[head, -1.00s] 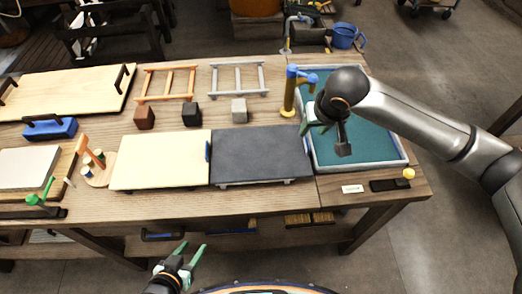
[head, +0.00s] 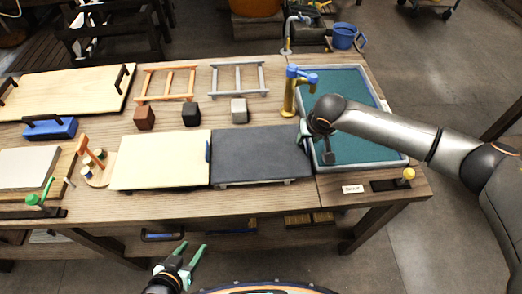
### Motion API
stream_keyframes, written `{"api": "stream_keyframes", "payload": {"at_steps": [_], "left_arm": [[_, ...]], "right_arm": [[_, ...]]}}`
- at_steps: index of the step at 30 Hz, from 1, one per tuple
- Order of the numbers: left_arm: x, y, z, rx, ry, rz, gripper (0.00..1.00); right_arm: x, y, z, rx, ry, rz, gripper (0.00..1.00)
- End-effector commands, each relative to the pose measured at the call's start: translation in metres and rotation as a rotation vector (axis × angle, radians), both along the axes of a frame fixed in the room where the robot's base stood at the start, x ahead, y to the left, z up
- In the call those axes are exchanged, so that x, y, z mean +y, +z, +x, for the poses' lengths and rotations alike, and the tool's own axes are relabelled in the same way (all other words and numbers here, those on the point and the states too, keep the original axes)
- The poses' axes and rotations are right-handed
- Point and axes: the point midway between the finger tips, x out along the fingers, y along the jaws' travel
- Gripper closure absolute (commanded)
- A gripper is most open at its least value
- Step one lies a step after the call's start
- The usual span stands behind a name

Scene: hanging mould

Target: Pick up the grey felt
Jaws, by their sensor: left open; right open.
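A flat dark grey slab (head: 262,155), which looks like the grey felt, lies on the table's front half, right of a cream slab (head: 160,160). My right gripper (head: 304,134) hangs over the left rim of the blue-green basin, just right of the grey slab's far right corner and apart from it. My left gripper (head: 190,257) is open and empty in front of the table's front edge, below the cream slab.
The basin (head: 392,140) with a yellow and blue tap (head: 289,92) is right of the slab. Brown (head: 145,118), black (head: 191,113) and grey (head: 239,111) blocks stand behind the slabs, with two ladder-like frames beyond. A wooden stand (head: 95,160) is at left.

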Motion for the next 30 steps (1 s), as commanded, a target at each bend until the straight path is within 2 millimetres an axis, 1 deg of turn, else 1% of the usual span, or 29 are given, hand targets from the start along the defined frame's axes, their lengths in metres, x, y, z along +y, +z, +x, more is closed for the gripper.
{"api": "stream_keyframes", "payload": {"at_steps": [3, 10, 21, 22, 30], "left_arm": [[0.0000, -0.0005, 0.0001, 0.000, 0.000, 0.000, 0.50], [0.0000, -0.0004, 0.0002, 0.000, 0.000, 0.000, 0.50], [0.0000, -0.0003, 0.0002, 0.000, 0.000, 0.000, 0.50], [0.0000, -0.0003, 0.0002, 0.000, 0.000, 0.000, 0.50], [0.0000, -0.0003, 0.0002, 0.000, 0.000, 0.000, 0.50]], "right_arm": [[0.0002, -0.0060, 0.0027, -0.001, 0.000, 0.000, 0.55], [0.0002, -0.0065, 0.0027, -0.001, 0.000, 0.001, 0.56], [0.0000, -0.0063, 0.0025, 0.000, 0.000, 0.000, 0.98], [0.0000, -0.0063, 0.0025, 0.000, 0.000, 0.000, 1.00], [0.0000, -0.0063, 0.0025, 0.000, 0.000, 0.000, 1.00]]}}
